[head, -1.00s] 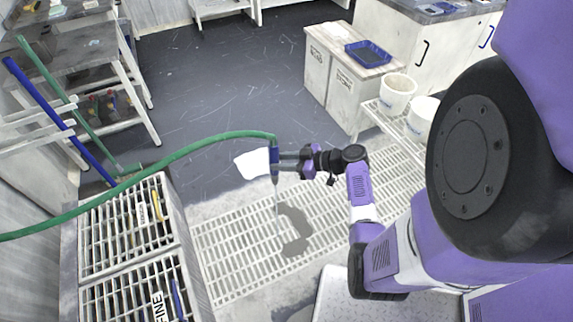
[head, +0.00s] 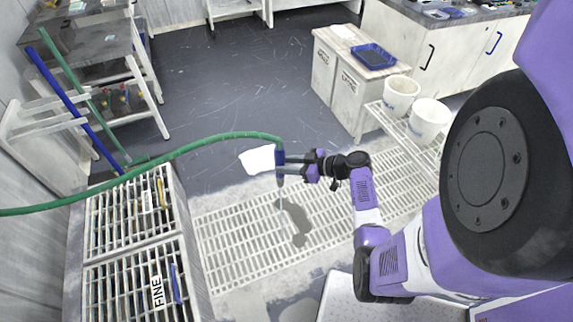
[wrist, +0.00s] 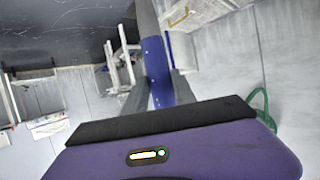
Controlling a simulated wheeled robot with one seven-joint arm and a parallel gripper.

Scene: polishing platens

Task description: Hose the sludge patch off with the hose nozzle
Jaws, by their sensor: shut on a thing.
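The blue hose nozzle (head: 280,158) points down at the end of the green hose (head: 180,152). My gripper (head: 287,164) is shut on the nozzle and holds it above the floor grating. The nozzle also shows between my fingers in the wrist view (wrist: 157,68). A thin pale stream (head: 281,192) runs down from the nozzle. The dark sludge patch (head: 298,222) lies on the grating, below and slightly right of the nozzle. It is a narrow, irregular blot. The patch is not recognisable in the wrist view.
The pale grating (head: 235,255) spreads around the patch. A slatted rack with a FINE label (head: 157,292) stands at the left. White buckets (head: 430,118) stand on a shelf at the right. A blue tray (head: 374,56) sits on a cabinet behind. Dark floor (head: 230,80) beyond is clear.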

